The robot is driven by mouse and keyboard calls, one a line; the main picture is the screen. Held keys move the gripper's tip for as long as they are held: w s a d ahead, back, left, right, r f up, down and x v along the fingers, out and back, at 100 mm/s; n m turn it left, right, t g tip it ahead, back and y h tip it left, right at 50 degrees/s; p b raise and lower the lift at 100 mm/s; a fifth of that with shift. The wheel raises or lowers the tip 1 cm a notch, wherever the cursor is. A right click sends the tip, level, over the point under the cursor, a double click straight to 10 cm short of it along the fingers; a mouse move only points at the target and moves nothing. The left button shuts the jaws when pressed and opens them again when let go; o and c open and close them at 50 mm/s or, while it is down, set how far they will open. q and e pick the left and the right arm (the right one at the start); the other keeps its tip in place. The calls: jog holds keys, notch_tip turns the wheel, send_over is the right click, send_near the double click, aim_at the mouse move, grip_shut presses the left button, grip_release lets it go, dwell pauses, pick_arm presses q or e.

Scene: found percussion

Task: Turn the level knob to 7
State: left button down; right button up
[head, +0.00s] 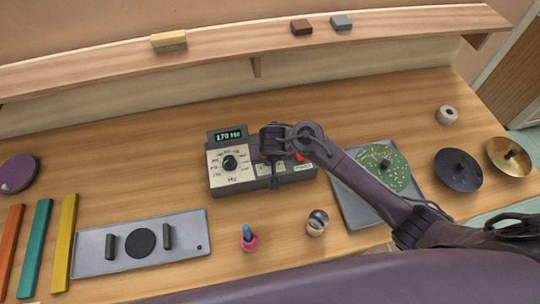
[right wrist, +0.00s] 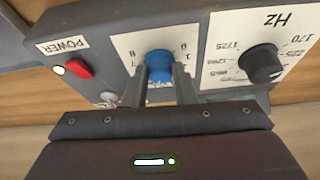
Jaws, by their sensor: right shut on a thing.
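The tone box (head: 236,190) stands on the bench, a grey unit with a display (head: 228,135) reading 170 Hz. Its level knob (right wrist: 159,66) is blue and sits on a white scale plate, upside down in the right wrist view. A 7 shows at the scale's left there. The knob's pointer mark cannot be made out. My right gripper (right wrist: 160,80) is shut on the level knob, one finger on each side. My left gripper is not in view.
Beside the level knob are a black Hz knob (right wrist: 260,63) and a red power switch (right wrist: 78,67). A metal cup (head: 317,223) and a pink-based item (head: 249,240) stand in front of the box. A grey tray (head: 352,209) lies right, under my forearm.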

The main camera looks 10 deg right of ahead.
jog(key=m, duration=0.2)
jog(key=m+h, duration=0.1)
jog(key=m, duration=0.1)
jog(key=m+h, duration=0.1)
jog(key=m, duration=0.1)
jog(key=shift+w+a+g, duration=0.2)
jog(key=shift+a+g, duration=0.1)
jog(key=m, duration=0.2)
jog(key=m+g+h, duration=0.1)
jog(key=m, duration=0.2)
jog(key=shift+w+a+r+h, duration=0.1)
jog(key=shift+w+h, duration=0.05)
jog(key=shift+h, duration=0.15)
jog(key=shift+w+m+g, duration=0.1)
jog(key=shift+m+g, duration=0.6)
jog(key=shift+m, duration=0.8)
jog(key=o, duration=1)
